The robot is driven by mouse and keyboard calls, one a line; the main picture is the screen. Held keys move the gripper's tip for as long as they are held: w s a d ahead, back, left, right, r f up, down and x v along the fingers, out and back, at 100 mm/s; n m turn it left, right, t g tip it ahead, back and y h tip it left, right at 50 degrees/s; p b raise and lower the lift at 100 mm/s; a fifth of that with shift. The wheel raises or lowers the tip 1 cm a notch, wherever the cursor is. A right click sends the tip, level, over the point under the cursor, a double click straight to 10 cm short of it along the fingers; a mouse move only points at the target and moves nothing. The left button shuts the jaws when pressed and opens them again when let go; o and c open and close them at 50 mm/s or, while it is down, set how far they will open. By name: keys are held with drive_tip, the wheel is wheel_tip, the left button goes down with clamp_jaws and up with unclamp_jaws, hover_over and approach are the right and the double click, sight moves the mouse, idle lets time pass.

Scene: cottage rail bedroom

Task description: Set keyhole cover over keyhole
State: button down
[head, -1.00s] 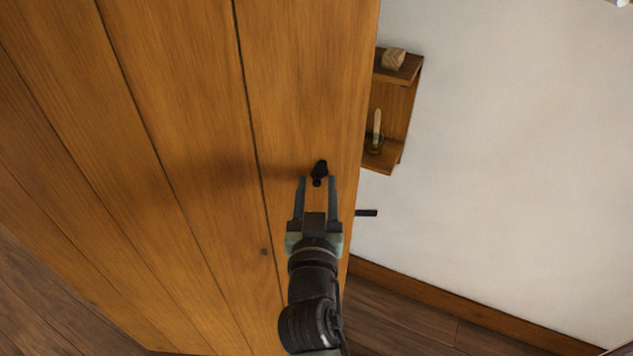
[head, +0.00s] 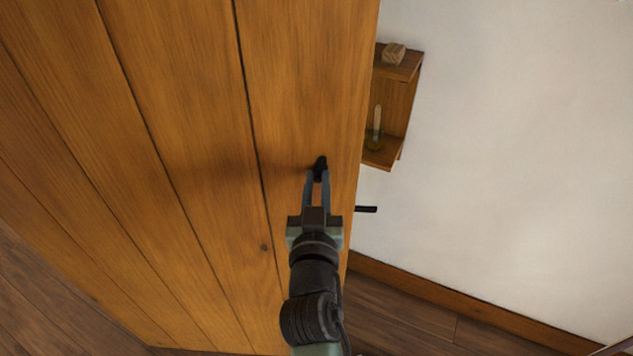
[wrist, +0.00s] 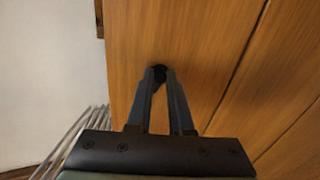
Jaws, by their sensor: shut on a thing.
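The small black keyhole cover (head: 320,161) is on the face of the wooden door (head: 190,110), near its right edge. My gripper (head: 318,176) is shut on the lower part of the cover, fingers pointing up along the door. The wrist view also shows the dark cover (wrist: 159,71) between the tips of my gripper (wrist: 161,76). The keyhole cannot be made out; the cover and my fingertips hide that spot.
A black handle (head: 366,209) sticks out past the door's right edge, close to my gripper. The door face around is clear.

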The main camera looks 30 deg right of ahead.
drive_tip(key=shift+s+d+n+p, duration=0.1)
drive_tip(key=shift+d+n+p, duration=0.1)
drive_tip(key=shift+n, duration=0.6)
drive_tip(key=shift+s+d+n+p, duration=0.1)
drive_tip(key=shift+d+n, duration=0.05)
drive_tip(key=shift+n, duration=0.65)
drive_tip(key=c, duration=0.8)
unclamp_jaws()
drive_tip(key=shift+c, duration=0.2)
drive_tip(key=b+v, duration=0.4)
drive_tip(key=v, duration=0.9)
drive_tip(key=shift+b, duration=0.4)
